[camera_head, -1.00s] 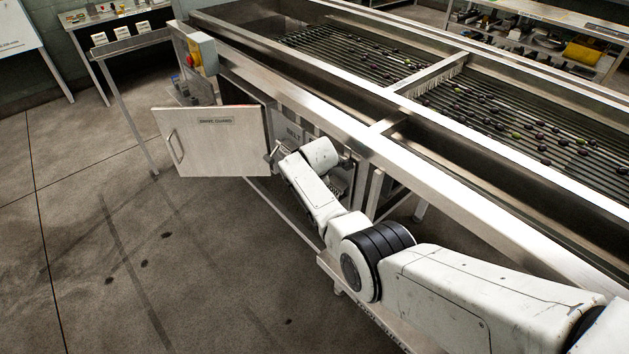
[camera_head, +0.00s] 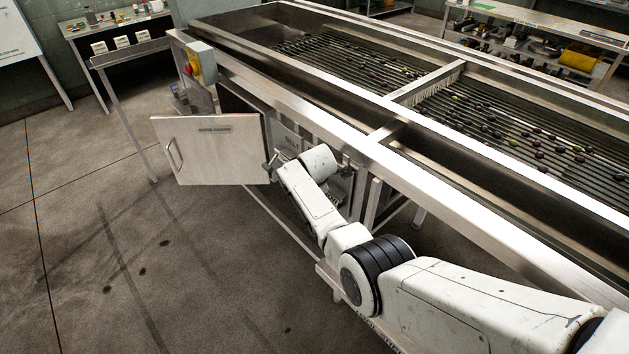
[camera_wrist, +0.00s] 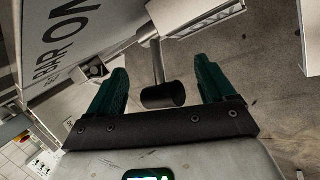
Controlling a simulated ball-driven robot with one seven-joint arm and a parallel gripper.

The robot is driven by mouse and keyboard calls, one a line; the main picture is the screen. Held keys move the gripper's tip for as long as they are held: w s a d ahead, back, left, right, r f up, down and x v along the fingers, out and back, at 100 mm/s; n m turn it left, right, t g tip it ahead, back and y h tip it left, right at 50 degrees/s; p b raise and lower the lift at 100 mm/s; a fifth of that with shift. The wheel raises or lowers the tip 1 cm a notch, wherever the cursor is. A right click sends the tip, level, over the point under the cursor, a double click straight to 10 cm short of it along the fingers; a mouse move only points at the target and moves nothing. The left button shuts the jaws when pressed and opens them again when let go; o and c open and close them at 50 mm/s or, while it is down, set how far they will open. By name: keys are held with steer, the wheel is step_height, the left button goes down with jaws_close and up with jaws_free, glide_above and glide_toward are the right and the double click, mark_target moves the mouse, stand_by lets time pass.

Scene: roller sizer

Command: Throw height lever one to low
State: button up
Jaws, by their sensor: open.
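In the wrist view, a lever (camera_wrist: 157,62) shows as a metal rod ending in a dark round knob (camera_wrist: 163,97). My gripper (camera_wrist: 159,66) has two green fingers standing wide apart, one on each side of the lever. The knob lies between the fingers near the palm, with gaps visible on both sides, so it is not clamped. A pale panel with large dark letters (camera_wrist: 70,35) is at upper left; I cannot read a lever number or a low mark. In the head view my wrist reaches the machine's side by the open guard door, and the fingers are hard to make out.
The open guard door (camera_head: 212,150) sticks out left of my wrist. The sizer's long steel frame rail (camera_head: 330,108) runs above my arm. A control box with a red button (camera_head: 201,63) is on the frame. Open floor (camera_head: 110,260) lies at left.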

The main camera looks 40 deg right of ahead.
steer(key=p+v, duration=0.1)
steer(key=v, duration=0.9)
